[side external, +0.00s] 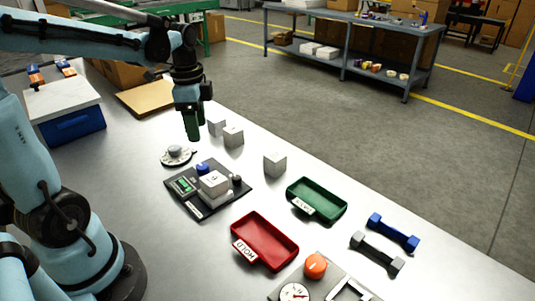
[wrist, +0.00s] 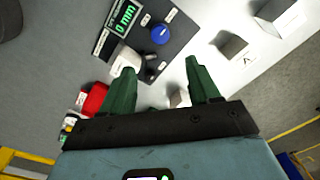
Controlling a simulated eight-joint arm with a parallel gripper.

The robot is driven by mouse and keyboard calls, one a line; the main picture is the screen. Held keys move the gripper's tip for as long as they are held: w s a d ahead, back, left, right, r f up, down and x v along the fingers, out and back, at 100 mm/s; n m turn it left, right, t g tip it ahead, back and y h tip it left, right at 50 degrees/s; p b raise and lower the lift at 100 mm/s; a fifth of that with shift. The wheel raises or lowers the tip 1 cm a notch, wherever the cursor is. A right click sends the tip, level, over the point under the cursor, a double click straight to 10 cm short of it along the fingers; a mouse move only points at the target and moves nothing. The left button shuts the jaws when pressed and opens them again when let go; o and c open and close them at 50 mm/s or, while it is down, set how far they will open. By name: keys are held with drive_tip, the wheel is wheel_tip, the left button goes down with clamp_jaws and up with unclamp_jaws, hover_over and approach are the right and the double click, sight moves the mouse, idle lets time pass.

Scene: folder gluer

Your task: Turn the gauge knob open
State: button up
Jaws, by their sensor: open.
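A dark gauge panel (side external: 205,206) lies on the bench in the side view, with a green digital display (side external: 184,186) and a blue knob (side external: 202,168) at its far edge. In the wrist view the display (wrist: 124,17) reads 0 mm, and the blue knob (wrist: 160,34) sits between small labels. A white block (side external: 213,183) is on the panel. My gripper (side external: 193,138) hangs above the bench, behind the panel. In the wrist view its green fingers (wrist: 160,70) are spread and empty, apart from the blue knob.
A white dial with a grey knob (side external: 176,152) lies beneath my gripper. Several white cubes (side external: 275,163) stand to the right. A green tray (side external: 317,200), a red tray (side external: 265,241) and dumbbells (side external: 393,232) lie nearer the front. Bare bench lies left of the panel.

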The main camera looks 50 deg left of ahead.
sight(202, 166)
drive_tip(key=f, duration=1.2)
drive_tip(key=shift+a+f, duration=0.1)
drive_tip(key=shift+a, duration=0.25)
drive_tip(key=c, duration=1)
drive_tip(key=shift+c, duration=0.2)
